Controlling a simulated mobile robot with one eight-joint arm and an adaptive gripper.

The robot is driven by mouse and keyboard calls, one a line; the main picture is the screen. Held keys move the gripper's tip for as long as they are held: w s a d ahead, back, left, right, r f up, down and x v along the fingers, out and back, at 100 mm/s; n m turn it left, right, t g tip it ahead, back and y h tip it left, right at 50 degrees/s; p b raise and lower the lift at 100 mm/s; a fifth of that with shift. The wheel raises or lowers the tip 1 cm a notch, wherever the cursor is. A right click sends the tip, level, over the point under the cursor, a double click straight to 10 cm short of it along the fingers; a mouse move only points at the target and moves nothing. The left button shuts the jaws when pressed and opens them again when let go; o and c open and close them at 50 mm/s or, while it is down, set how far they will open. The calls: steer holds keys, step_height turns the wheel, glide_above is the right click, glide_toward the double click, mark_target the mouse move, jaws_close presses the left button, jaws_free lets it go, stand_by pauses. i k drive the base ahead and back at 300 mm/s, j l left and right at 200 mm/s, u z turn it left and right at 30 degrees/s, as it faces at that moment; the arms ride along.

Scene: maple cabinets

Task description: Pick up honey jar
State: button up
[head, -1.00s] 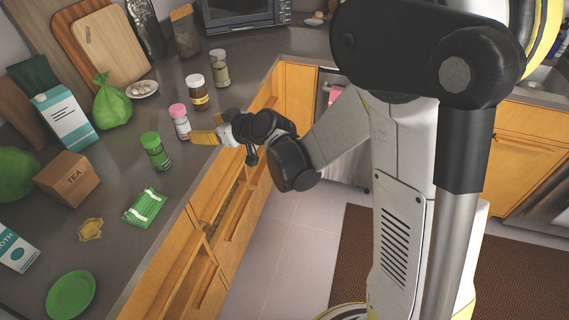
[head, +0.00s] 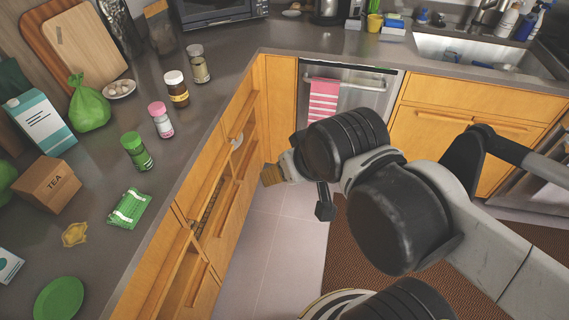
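The jar that looks most like the honey jar (head: 177,88) stands upright on the grey counter, with a white lid, dark amber contents and a yellowish label. Its label is too small to read. My gripper (head: 268,175) is in front of the cabinets, to the right of the counter edge and well apart from the jar.
Near the jar stand a pink-lidded jar (head: 160,119), a green-lidded jar (head: 137,151) and a spice jar (head: 198,64). Open drawers (head: 209,205) run below the counter edge.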

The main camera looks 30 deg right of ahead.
mark_target(179, 94)
steer(key=i+z, duration=0.25)
steer(key=i, duration=0.2)
steer(key=i+z, duration=0.25)
steer(key=i, duration=0.15)
